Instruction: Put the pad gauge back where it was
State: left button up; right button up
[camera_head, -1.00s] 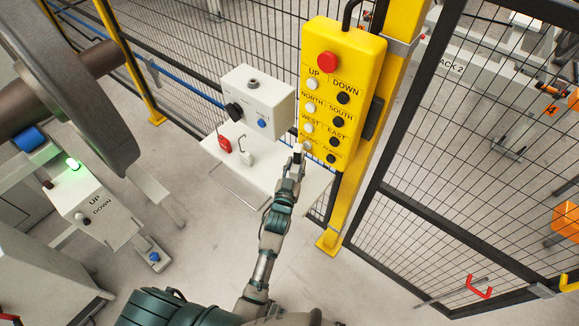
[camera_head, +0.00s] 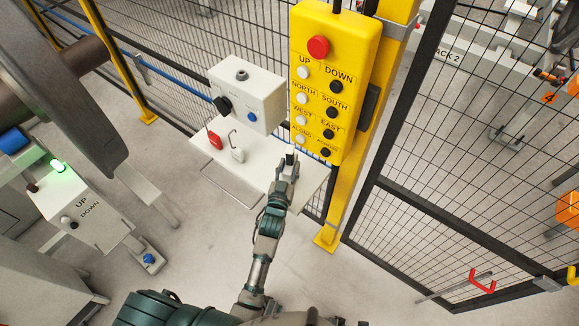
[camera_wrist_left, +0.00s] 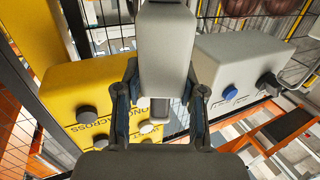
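My left gripper (camera_head: 288,162) is in front of the lower end of the yellow button pendant (camera_head: 335,80), over the white shelf plate (camera_head: 262,165). In the left wrist view its two fingers (camera_wrist_left: 162,100) stand apart on either side of a light grey block (camera_wrist_left: 168,50). Their tips appear to touch its sides, so I take it to be the held pad gauge. In the head view the block is too small to tell clearly from the fingers. My right gripper is not in view.
A white control box (camera_head: 247,95) with a blue button is left of the pendant. A yellow post (camera_head: 345,200) and mesh fencing (camera_head: 450,150) stand close on the right.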

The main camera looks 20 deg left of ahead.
pick_arm(q)
jog(key=shift+o, duration=1)
jog(key=shift+a, duration=0.65)
jog(key=shift+s+r, duration=0.1)
jog(key=s+d, duration=0.1)
jog(key=s, duration=1)
jog(key=s+d+f+m+g+h, duration=0.1)
jog(key=s+f+g, duration=0.25)
jog(key=f, duration=0.85)
jog(key=s+d+f+m+g+h, duration=0.1)
jog(key=s+f+g, duration=0.25)
jog(key=f, duration=0.95)
jog(key=s+a+f+g, duration=0.4)
jog(key=s+f, duration=0.5)
jog(key=s+a+f+g, duration=0.3)
jog(key=s+f+g, duration=0.2)
jog(key=s+f, duration=0.5)
jog(key=shift+s+a+m+y, duration=0.2)
jog(key=shift+a+m+y, duration=0.1)
jog(key=shift+a+y, duration=0.1)
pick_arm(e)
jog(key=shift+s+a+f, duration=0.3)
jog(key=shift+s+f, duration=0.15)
pick_arm(q)
jog(key=shift+d+f+p, duration=0.1)
jog(key=shift+f+p, duration=0.05)
jog(key=shift+p, duration=0.2)
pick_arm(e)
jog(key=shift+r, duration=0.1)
